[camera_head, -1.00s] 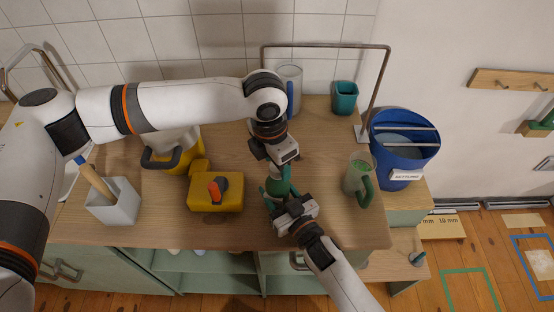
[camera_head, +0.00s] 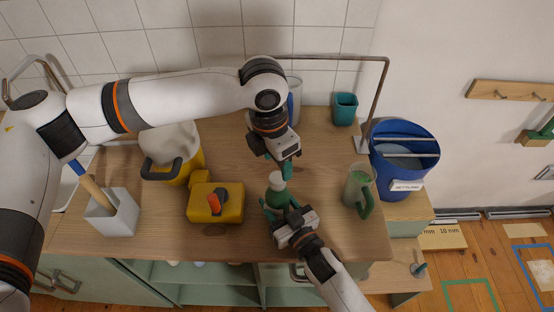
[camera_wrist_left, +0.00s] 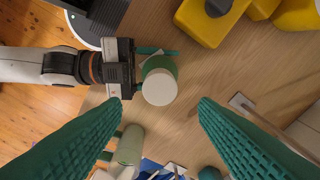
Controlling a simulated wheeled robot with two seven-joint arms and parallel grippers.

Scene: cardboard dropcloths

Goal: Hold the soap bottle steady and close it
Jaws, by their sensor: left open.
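The soap bottle (camera_head: 276,192) is green with a white cap on top (camera_head: 277,178). It stands upright near the front of the counter. In the left wrist view the white cap (camera_wrist_left: 159,87) shows from above, seated on the bottle's green body (camera_wrist_left: 160,65); I cannot tell how tight it is. My right gripper (camera_head: 279,205) comes from the front, its green fingers closed around the bottle's body. My left gripper (camera_head: 287,168) points down above and behind the bottle. Its two green fingers are spread wide and empty, apart from the cap.
A yellow container (camera_head: 215,202) with an orange and grey top stands left of the bottle. A green mug (camera_head: 357,190) stands close on the right. Some counter between bottle and mug is bare.

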